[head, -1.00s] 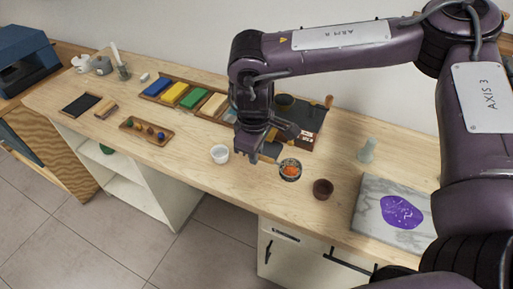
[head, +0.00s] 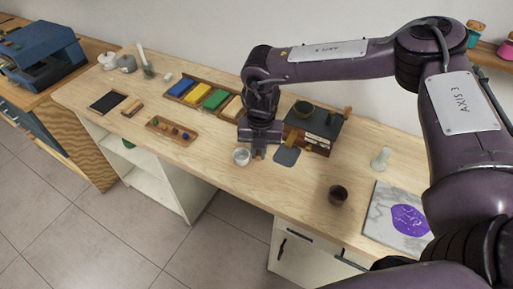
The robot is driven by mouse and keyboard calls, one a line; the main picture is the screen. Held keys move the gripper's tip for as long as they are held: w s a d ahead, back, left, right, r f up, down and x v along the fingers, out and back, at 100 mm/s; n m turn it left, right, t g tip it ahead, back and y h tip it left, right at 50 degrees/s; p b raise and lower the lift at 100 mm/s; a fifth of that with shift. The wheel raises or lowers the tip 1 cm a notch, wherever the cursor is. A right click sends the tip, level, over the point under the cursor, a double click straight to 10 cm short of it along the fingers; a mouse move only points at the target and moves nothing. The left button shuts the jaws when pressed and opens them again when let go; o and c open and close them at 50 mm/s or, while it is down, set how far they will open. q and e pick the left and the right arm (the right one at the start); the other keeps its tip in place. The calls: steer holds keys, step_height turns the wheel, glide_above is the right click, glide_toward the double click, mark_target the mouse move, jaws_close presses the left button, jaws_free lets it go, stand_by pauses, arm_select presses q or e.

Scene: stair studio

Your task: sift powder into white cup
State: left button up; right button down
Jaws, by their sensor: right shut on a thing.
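A small white cup (head: 241,158) stands near the front edge of the wooden bench, just left of and below my right gripper's tip. A greyish ring shows at its top; I cannot tell whether that is its rim or a sieve over it. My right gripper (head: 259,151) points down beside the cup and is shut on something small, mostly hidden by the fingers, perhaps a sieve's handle. No powder can be made out at the cup. My left gripper is out of view.
A dark grey square (head: 286,157) lies right of the gripper, before a dark box (head: 314,126). Colored blocks (head: 214,99) lie behind left. The front middle bench is clear.

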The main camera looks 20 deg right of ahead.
steer(key=n, duration=0.2)
steer(key=n+p, duration=0.1)
steer(key=n, duration=0.1)
steer(key=w+n, duration=0.1)
steer(key=n, duration=0.1)
steer(key=shift+d+f, duration=0.15)
steer(key=shift+d, duration=0.25)
steer(key=shift+w+d+f+n+h+b, duration=0.1)
steer(key=shift+d+f+n+h+b, duration=0.1)
steer(key=shift+f+n+b, duration=0.95)
steer(key=shift+w+d+f+n+h+b, duration=0.1)
steer(key=shift+d+f+n+b, duration=0.15)
steer(key=shift+f+n, duration=0.95)
steer(key=shift+f+m, duration=0.4)
steer(key=shift+m, duration=0.05)
steer(key=shift+s, duration=0.1)
steer(key=shift+d, duration=0.55)
